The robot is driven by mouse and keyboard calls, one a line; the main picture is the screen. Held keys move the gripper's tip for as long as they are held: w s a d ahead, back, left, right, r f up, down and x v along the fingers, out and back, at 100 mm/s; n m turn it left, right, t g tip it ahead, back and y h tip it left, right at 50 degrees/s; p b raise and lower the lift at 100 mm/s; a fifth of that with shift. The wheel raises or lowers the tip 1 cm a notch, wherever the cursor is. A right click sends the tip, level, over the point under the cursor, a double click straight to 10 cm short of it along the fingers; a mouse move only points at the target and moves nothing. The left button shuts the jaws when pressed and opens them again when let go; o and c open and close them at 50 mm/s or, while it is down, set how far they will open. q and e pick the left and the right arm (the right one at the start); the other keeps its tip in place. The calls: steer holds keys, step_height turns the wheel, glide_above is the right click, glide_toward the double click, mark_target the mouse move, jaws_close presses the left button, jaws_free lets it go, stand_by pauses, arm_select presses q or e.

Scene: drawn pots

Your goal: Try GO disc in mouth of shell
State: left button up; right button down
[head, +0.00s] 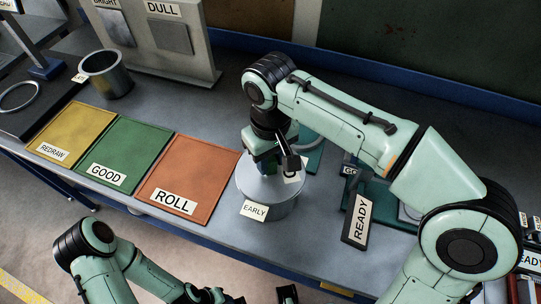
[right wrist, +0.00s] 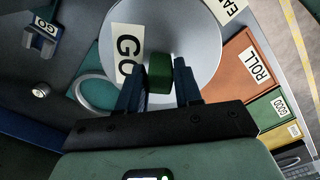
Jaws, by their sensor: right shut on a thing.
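The grey metal shell (head: 272,207), with an EARLY tag on its front, stands upright on the bench. My right gripper (head: 272,165) is right above its top. In the right wrist view my right gripper (right wrist: 160,85) is shut on the green handle (right wrist: 160,70) of the GO disc, with a white GO label (right wrist: 127,50) beside it. A round grey surface (right wrist: 195,35) lies beyond the handle; I cannot tell how much is disc and how much is shell, or whether the disc is inside the mouth. My left arm shows at the bottom left; its gripper (head: 288,294) is cut off by the frame.
Orange ROLL (head: 187,180), green GOOD (head: 122,158) and yellow REDRAW (head: 72,137) trays lie left of the shell. A grey cup (head: 105,75) stands behind them. A READY sign (head: 357,220) is to the right. Another GO-labelled piece (right wrist: 42,35) and a ring (right wrist: 95,88) lie nearby.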

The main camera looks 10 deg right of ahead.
mark_target(270, 159)
steer(key=c, duration=0.7)
jaws_free()
arm_select(q)
steer(key=w+r+p, duration=0.2)
steer(key=r, duration=0.1)
steer(key=w+r+p, duration=0.1)
steer(key=r+p, duration=0.1)
arm_select(e)
step_height(270, 159, up, 13)
steer(key=shift+r, duration=0.2)
arm_select(q)
steer(key=shift+s, duration=0.1)
